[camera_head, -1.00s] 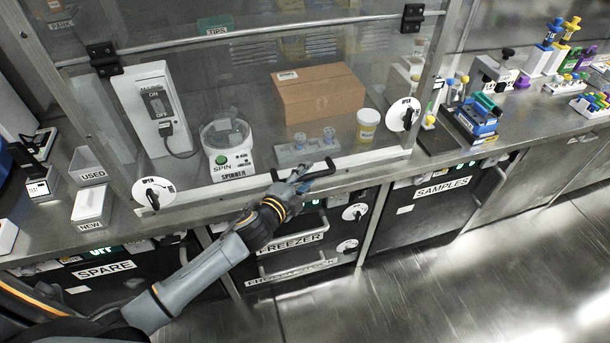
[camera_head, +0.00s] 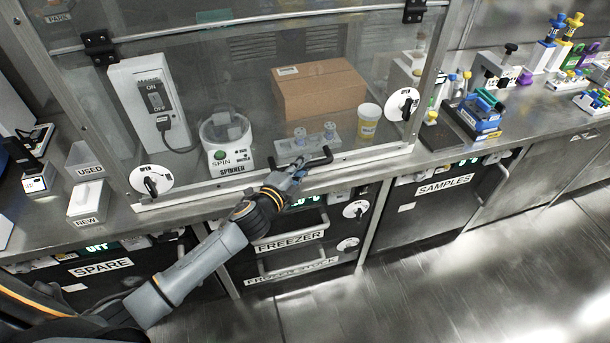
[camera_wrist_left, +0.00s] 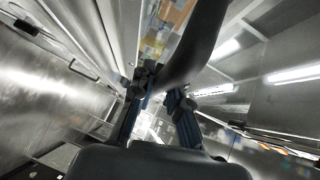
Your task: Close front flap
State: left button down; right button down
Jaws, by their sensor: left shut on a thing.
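The front flap (camera_head: 238,88) is a clear pane across the front of the cabinet. It is lowered, with its bottom rail close to the counter's front edge. I cannot tell whether it is fully seated. A black bar handle (camera_head: 325,159) sits low on the pane. My left gripper (camera_head: 296,170) is shut on this handle, from the front and below. In the left wrist view the gripper's fingers (camera_wrist_left: 160,100) flank the dark curved handle (camera_wrist_left: 200,45). Round latch knobs are at the flap's lower left (camera_head: 152,182) and right side (camera_head: 402,103). My right gripper is out of view.
Behind the pane are a cardboard box (camera_head: 318,90), a spinner (camera_head: 228,150), an on/off switch unit (camera_head: 150,105) and a white-lidded pot (camera_head: 368,120). The freezer drawer (camera_head: 290,240) is below my left arm. Open floor (camera_head: 470,270) lies at the right.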

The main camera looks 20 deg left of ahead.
pick_arm(q)
jog(key=shift+w+a+f+b, duration=0.35)
jog(key=shift+w+a, duration=0.05)
jog(key=shift+w, duration=0.15)
jog(key=shift+w+a+r, duration=0.1)
jog(key=shift+a+r, duration=0.05)
jog(key=shift+r, duration=0.2)
jog(key=c, duration=1.4)
grip_release()
jog(key=shift+o, duration=0.5)
jog(key=shift+w+f, duration=0.15)
jog(key=v, duration=1.2)
jog(key=shift+f, duration=0.15)
